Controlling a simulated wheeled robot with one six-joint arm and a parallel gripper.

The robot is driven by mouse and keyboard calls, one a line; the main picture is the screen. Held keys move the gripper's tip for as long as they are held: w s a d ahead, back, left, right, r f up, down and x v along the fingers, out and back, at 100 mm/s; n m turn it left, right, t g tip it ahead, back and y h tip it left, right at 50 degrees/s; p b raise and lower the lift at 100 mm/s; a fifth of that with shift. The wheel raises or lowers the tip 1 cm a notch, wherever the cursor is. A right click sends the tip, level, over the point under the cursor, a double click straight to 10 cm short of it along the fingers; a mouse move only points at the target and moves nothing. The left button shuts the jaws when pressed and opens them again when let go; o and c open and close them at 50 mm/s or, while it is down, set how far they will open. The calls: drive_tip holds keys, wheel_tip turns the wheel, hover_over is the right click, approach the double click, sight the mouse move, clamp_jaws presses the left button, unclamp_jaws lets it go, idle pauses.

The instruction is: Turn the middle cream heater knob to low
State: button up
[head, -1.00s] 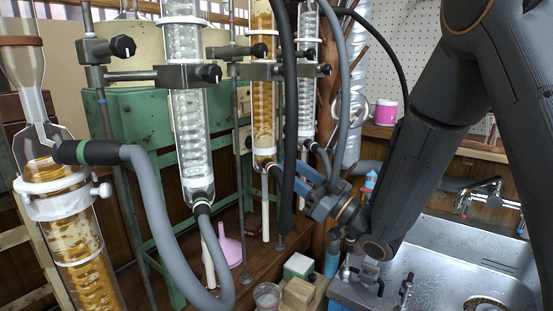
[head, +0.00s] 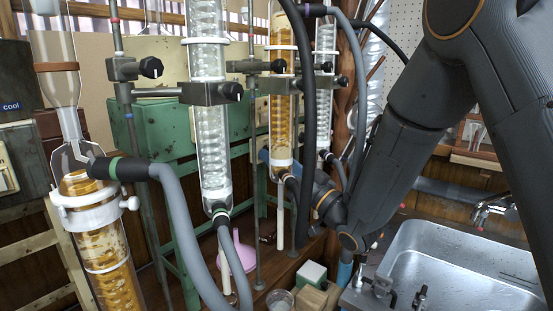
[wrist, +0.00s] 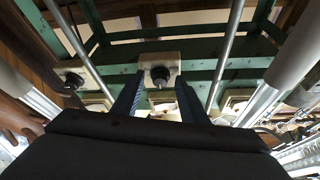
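In the wrist view, a cream box with a dark round knob (wrist: 159,74) is straight ahead, mounted on a green frame bar. My gripper (wrist: 158,88) has its two blue-and-black fingers spread on either side of the knob, with nothing held. I cannot tell how far the fingertips are from the knob or whether they touch it. The knob's setting and any "low" mark are not readable. Another cream box with a dark knob (wrist: 74,80) is to the left. In the head view, my gripper is mostly hidden behind glass condensers and hoses, and the middle knob cannot be made out.
In the head view, a coiled clear condenser (head: 210,100) and an amber one (head: 281,110) stand close to my arm. A grey hose (head: 182,225) loops in front. A pink funnel (head: 240,254) and a steel sink (head: 450,265) are lower down.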

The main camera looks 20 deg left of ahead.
clamp_jaws()
drive_tip(key=shift+w+d+n+g+y+b, duration=0.1)
drive_tip(key=shift+n+g+y+b, duration=0.15)
drive_tip(key=shift+n+g+b, duration=0.55)
drive_tip(key=shift+w+n+g+y+b, duration=0.1)
drive_tip(key=shift+n+g+y+b, duration=0.2)
drive_tip(key=shift+n+b, duration=1)
drive_tip(key=shift+w+d+n+g+y+b, duration=0.15)
drive_tip(key=shift+n+g+b, duration=0.45)
drive_tip(key=shift+n, duration=0.9)
drive_tip(key=shift+s+a, duration=0.1)
unclamp_jaws()
drive_tip(key=v, duration=0.7)
drive_tip(key=shift+d+b, duration=0.35)
drive_tip(key=shift+b, duration=0.1)
